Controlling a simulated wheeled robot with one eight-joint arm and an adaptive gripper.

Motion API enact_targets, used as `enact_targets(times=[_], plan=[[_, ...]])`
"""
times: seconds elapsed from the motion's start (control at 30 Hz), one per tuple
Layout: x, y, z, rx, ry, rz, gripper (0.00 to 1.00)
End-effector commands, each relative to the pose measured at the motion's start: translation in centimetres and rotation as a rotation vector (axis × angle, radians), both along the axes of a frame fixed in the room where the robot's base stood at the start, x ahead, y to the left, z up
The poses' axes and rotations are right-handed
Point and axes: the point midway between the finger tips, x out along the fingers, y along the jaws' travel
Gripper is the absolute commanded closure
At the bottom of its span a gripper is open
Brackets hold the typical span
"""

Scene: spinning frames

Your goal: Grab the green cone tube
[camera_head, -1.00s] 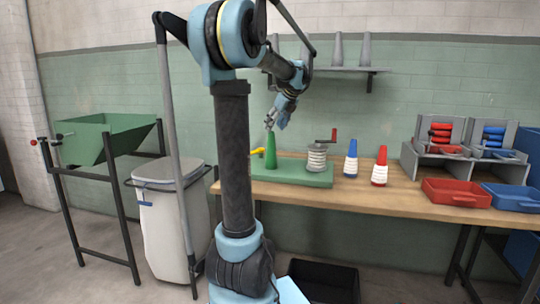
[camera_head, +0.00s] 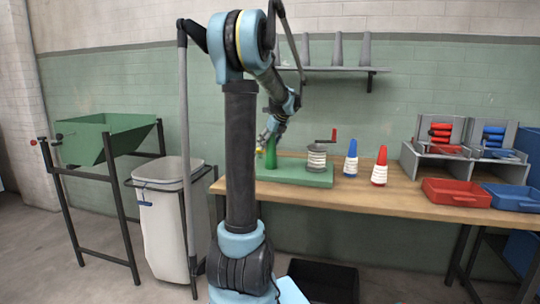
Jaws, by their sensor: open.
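The green cone tube (camera_head: 271,154) stands upright on a green base board (camera_head: 310,177) at the left end of the wooden table. My gripper (camera_head: 267,137) is open and hangs right at the top of the cone. Its fingers overlap the cone's tip in this view. I cannot tell whether they touch it or are on both sides of it. The tip of the cone is partly hidden.
A blue-topped cone (camera_head: 351,160) and a red-topped cone (camera_head: 380,168) stand further right. A shelf (camera_head: 352,69) with grey cones hangs above. The table's front middle is clear.

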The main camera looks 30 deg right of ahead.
Motion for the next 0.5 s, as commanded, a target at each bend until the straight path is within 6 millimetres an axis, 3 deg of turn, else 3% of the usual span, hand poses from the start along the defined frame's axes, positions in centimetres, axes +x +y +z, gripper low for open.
enact_targets(times=[0.23,0.43,0.5], plan=[[0.09,0.01,-0.16,0.000,0.000,0.000,0.44],[0.08,0.01,-0.14,0.000,0.000,0.000,0.87],[0.08,0.01,-0.14,0.000,0.000,0.000,0.91]])
